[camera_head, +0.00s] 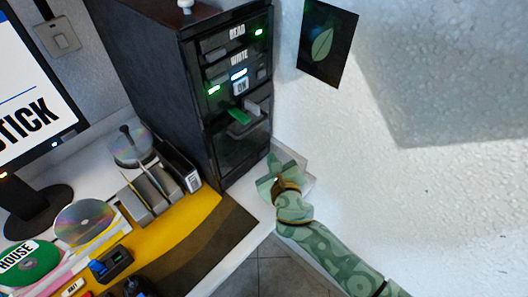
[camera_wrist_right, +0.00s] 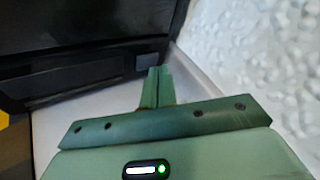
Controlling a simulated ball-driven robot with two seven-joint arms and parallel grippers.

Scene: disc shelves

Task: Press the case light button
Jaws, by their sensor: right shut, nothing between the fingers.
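The black computer case (camera_head: 150,60) stands at the back of the desk, its front carrying READ, WRITE and OK labels with green and white lights. My left gripper is not in view.
A white wall (camera_head: 430,200) runs close along the right. A disc rack (camera_head: 150,193) stands left of the case on the yellow-and-brown mat (camera_head: 215,238). Loose discs (camera_head: 84,222) and a monitor (camera_head: 30,90) are farther left. A leaf picture (camera_head: 325,42) hangs on the wall.

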